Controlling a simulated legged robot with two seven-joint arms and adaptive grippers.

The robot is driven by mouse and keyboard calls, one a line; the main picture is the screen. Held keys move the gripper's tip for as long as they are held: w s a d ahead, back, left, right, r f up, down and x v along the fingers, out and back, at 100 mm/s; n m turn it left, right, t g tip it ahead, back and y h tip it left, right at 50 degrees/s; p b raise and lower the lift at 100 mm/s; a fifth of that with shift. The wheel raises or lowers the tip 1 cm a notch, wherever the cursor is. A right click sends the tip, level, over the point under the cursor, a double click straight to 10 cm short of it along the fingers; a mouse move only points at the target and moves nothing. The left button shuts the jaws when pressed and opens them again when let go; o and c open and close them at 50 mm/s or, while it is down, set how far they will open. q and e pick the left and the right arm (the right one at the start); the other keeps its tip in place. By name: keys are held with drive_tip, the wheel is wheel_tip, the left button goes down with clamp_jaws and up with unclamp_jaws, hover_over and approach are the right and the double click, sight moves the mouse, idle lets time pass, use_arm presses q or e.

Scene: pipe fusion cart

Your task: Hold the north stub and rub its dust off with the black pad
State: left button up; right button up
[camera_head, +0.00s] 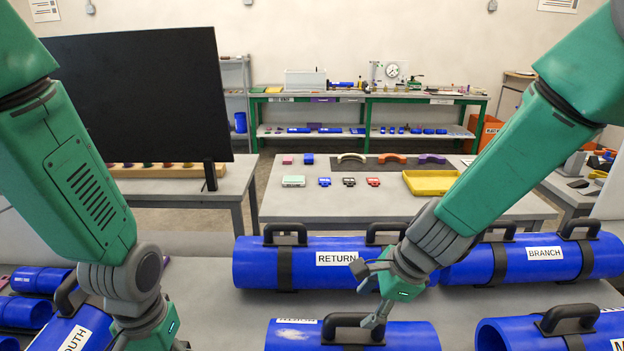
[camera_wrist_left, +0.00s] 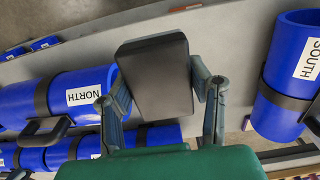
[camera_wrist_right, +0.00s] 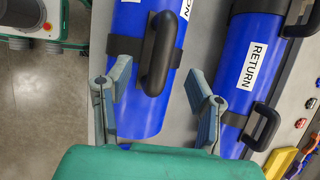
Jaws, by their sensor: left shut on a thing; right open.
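The north stub (camera_wrist_left: 62,92) is a blue pipe labelled NORTH with a black strap and handle, in the left wrist view. The blue pipe at the bottom middle of the head view (camera_head: 408,336) appears to be the same one, its label cut off. My left gripper (camera_wrist_left: 160,78) is shut on the black pad (camera_wrist_left: 155,75), a dark rectangular block held between the stub and the south pipe (camera_wrist_left: 290,85). My right gripper (camera_head: 367,295) is open and empty above the stub; in the right wrist view the stub's handle (camera_wrist_right: 158,55) shows between its fingers.
The RETURN pipe (camera_head: 305,270) and BRANCH pipe (camera_head: 590,257) lie behind the stub, with another blue pipe (camera_head: 500,335) at its right. A yellow tray (camera_head: 431,183) is on a farther table. Bare grey bench top (camera_head: 215,300) lies left of the stub.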

sight(353, 316)
drive_tip(key=shift+w+r, duration=0.1)
drive_tip(key=shift+w, duration=0.15)
drive_tip(key=shift+x, duration=3.9)
clamp_jaws()
drive_tip(key=shift+s, duration=0.1)
